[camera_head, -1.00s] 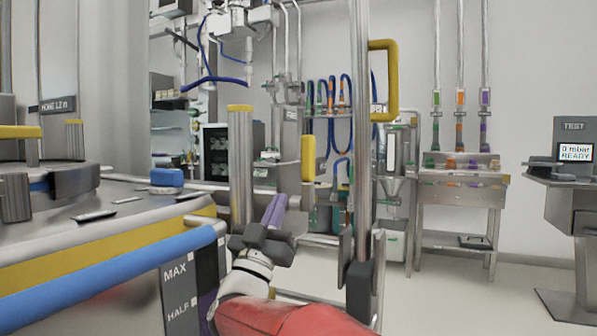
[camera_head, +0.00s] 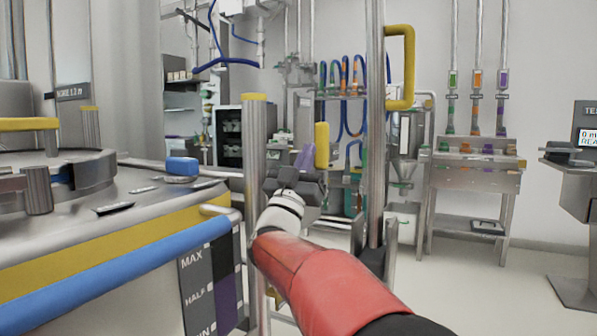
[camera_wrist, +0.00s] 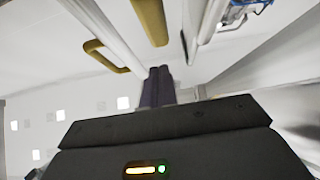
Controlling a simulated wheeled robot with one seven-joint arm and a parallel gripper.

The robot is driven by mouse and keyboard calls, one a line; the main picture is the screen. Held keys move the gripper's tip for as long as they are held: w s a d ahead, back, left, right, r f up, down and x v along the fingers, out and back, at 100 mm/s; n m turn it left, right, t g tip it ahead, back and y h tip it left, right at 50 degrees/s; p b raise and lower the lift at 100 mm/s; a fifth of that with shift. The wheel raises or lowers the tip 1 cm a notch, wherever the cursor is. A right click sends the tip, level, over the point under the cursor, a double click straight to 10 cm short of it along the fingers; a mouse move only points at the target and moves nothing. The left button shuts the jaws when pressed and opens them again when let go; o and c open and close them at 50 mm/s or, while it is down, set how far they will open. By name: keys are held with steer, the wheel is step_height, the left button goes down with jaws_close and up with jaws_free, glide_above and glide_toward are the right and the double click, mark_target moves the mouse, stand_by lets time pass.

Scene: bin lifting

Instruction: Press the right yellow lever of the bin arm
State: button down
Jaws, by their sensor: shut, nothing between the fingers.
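A yellow upright lever (camera_head: 322,145) shows in the middle of the head view, between two metal posts. I take it for the right lever of the bin arm. It also seems to be the yellow bar at the top of the wrist view (camera_wrist: 151,18). My gripper (camera_head: 305,157) is shut and empty, its purple fingers just left of the lever in the head view. In the wrist view the fingertips (camera_wrist: 160,70) point toward the yellow bar, with a gap between them. The gripper body and red arm hide what lies below.
A yellow loop handle (camera_head: 408,70) sits on the tall right post (camera_head: 375,130). A yellow-capped post (camera_head: 255,150) stands left of my gripper. A large vessel with a blue rail (camera_head: 110,275) fills the left. A blue block (camera_head: 182,166) lies on it.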

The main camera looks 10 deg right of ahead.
mark_target(320, 144)
steer(key=shift+w+d+r, duration=0.1)
steer(key=shift+w+d, duration=0.5)
steer(key=shift+w, duration=0.25)
steer(key=shift+w+d, duration=0.6)
steer(key=shift+w, duration=0.25)
steer(key=shift+p, duration=0.35)
steer(key=shift+w+d+r+g+y+p, duration=0.3)
steer(key=shift+r+g+p, duration=0.15)
steer(key=shift+p, duration=0.3)
steer(key=shift+w, duration=0.15)
steer(key=shift+f, duration=0.2)
